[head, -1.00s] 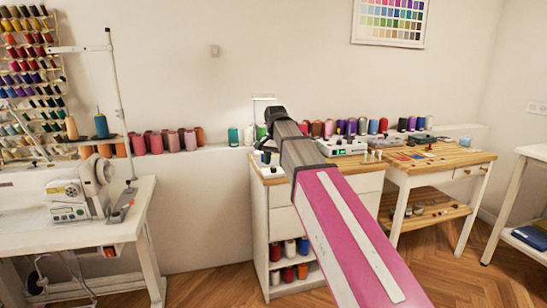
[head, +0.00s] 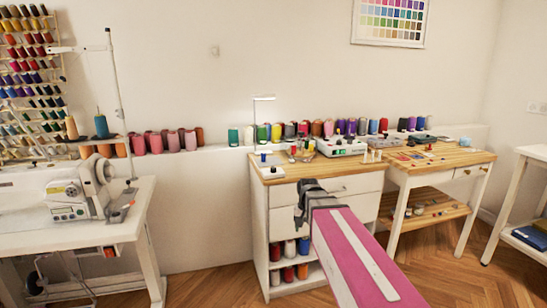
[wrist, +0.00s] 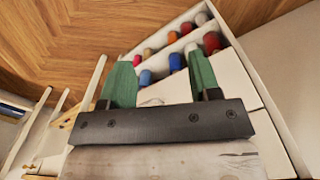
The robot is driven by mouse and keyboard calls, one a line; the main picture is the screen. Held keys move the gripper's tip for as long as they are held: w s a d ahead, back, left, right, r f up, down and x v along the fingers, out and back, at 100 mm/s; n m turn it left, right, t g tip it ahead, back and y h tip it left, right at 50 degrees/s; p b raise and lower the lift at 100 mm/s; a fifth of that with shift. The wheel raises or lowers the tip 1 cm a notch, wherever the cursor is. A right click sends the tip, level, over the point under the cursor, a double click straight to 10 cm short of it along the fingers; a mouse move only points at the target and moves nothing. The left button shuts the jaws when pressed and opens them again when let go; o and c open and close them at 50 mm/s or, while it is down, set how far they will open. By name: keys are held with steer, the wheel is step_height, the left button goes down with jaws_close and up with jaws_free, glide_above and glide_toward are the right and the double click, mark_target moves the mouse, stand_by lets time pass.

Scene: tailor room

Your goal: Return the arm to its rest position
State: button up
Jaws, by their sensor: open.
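My arm (head: 355,255) shows in the head view as a pink and white link reaching up from the bottom right. Its dark wrist end (head: 312,195) is in front of the white drawer cabinet (head: 258,215), below the wooden top. The fingers are not clear in the head view. In the wrist view my gripper (wrist: 162,82) has two green fingers set wide apart, open, with nothing between them. Beyond the fingers are the cabinet's open shelves with several coloured spools (wrist: 176,62).
A sewing machine (head: 75,195) stands on a white table at left. A wooden-top table (head: 470,157) with small items is right of the cabinet. Several thread cones (head: 170,140) line the wall ledge. A white shelf unit (head: 530,152) is at far right. Wooden floor (head: 210,285) shows in front.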

steer(key=s+d+f+n, duration=0.2)
steer(key=s+d+f, duration=0.4)
steer(key=s+f, duration=0.4)
steer(key=shift+s+d+f, duration=0.15)
steer(key=shift+d+f, duration=0.05)
steer(key=shift+f, duration=0.7)
stand_by(3.7)
